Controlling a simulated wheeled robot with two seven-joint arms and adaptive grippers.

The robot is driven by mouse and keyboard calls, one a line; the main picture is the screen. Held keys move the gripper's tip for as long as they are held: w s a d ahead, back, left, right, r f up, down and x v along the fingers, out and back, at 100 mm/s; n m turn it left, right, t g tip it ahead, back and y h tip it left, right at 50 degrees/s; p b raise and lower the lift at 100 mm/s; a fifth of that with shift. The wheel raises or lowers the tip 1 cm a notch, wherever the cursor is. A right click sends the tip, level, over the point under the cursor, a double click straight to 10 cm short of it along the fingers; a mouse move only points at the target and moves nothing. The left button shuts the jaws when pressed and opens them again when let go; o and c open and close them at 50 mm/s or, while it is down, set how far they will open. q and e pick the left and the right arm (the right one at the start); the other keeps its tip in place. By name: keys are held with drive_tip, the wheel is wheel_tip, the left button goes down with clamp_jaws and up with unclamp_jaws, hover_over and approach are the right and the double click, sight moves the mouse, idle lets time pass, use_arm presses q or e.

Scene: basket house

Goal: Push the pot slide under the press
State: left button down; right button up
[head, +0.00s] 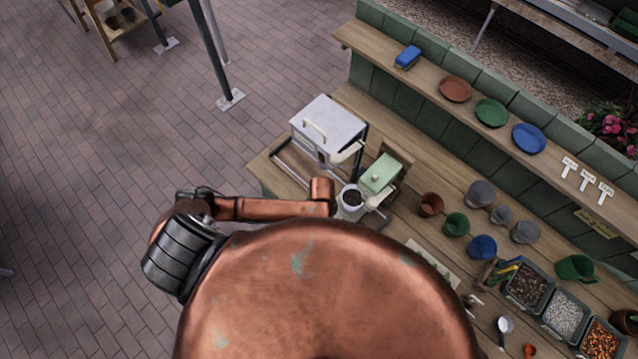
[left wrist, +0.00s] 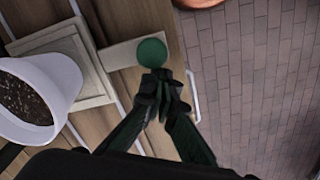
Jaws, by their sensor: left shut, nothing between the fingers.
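A white pot with dark soil (left wrist: 48,92) fills the left of the left wrist view; it also shows in the head view (head: 351,198). It stands on a pale square slide plate (left wrist: 88,88). A round green knob (left wrist: 151,52) sits at the end of the slide's flat arm. My left gripper (left wrist: 154,78) is shut and empty, its fingertips right at the knob; I cannot tell whether they touch. In the head view my copper arm hides that gripper. A pale green block (head: 380,174), seemingly part of the press, is just right of the pot. My right gripper is not in view.
A white box with a handle (head: 328,128) stands behind the pot on the wooden bench (head: 440,225). Small pots, including a brown one (head: 431,204) and a blue one (head: 482,247), stand to the right. Filled bins (head: 527,286) lie further right.

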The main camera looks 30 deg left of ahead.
sight(331, 228)
use_arm(q)
drive_tip(key=d+p, duration=0.1)
drive_tip(key=d, duration=0.1)
drive_tip(key=s+d, duration=0.1)
drive_tip(key=d, duration=0.1)
drive_tip(key=shift+s+d+p, duration=0.2)
drive_tip(key=shift+d+p, duration=0.1)
drive_tip(key=shift+p, duration=0.05)
drive_tip(key=shift+w+a+r, duration=0.1)
drive_tip(key=shift+a+r, duration=0.15)
drive_tip(key=shift+r, duration=0.4)
drive_tip(key=shift+a+r, duration=0.2)
drive_tip(key=shift+r, duration=0.45)
drive_tip(key=shift+w+a+r, duration=0.1)
drive_tip(key=shift+a+r, duration=0.1)
drive_tip(key=shift+r, duration=0.4)
drive_tip(key=shift+w+a+r, duration=0.1)
drive_tip(key=shift+a+r, duration=0.1)
drive_tip(key=shift+r, duration=0.4)
